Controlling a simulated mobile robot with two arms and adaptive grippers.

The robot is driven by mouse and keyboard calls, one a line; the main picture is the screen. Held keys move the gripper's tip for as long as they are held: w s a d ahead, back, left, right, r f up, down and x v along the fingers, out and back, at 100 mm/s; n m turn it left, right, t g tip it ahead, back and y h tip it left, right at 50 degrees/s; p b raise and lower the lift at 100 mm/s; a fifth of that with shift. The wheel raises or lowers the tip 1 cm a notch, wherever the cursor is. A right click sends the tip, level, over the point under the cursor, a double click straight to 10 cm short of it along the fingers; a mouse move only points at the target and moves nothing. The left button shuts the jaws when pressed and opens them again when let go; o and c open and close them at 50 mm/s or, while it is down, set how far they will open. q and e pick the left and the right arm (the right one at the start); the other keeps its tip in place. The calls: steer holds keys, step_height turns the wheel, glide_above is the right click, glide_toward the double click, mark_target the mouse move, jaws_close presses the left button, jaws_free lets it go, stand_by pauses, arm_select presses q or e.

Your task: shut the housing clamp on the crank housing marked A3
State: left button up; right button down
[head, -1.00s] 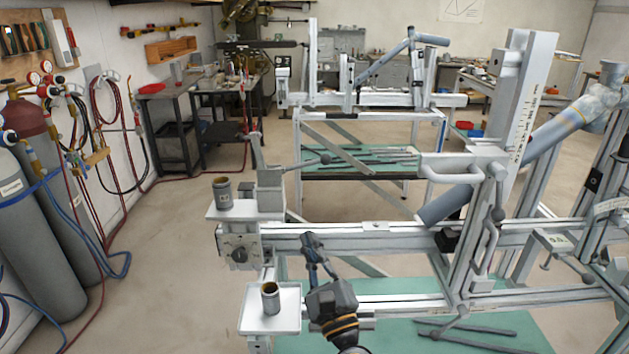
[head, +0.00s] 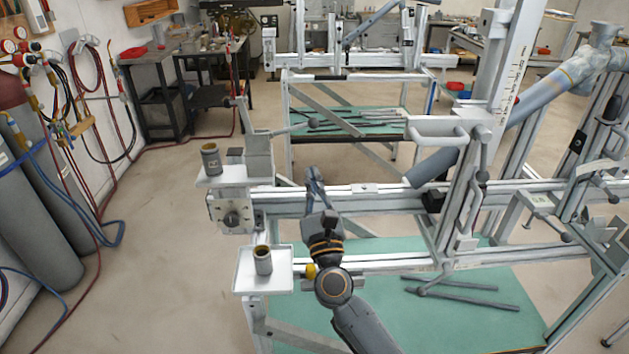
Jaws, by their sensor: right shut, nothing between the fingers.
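My right gripper (head: 315,176) is shut and empty, its fingertips pointing away from me in front of the jig's near long rail (head: 390,200). A grey clamp-like fixture with a lever arm (head: 258,142) stands at the rail's left end, beyond and left of the gripper. A grey-blue tube (head: 535,115) slopes down to a black block (head: 434,201) right of the gripper. I cannot make out an A3 mark, and cannot tell which part is its crank housing or whether its clamp is open. My left gripper is out of view.
Two small trays (head: 279,282) at the left each hold a cup (head: 263,260). Loose rods (head: 470,292) lie on the green lower shelf (head: 385,318). Upright posts and handles crowd the right. A second jig stands behind, and gas cylinders (head: 30,215) stand far left.

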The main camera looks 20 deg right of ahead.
mark_target(294, 128)
steer(key=w+r+p, duration=0.4)
steer(key=r, duration=0.2)
steer(key=shift+w+a, duration=0.2)
steer(key=shift+w, duration=0.05)
steer(key=shift+w, duration=0.1)
steer(key=shift+r+p, duration=0.1)
steer(key=shift+p, duration=0.2)
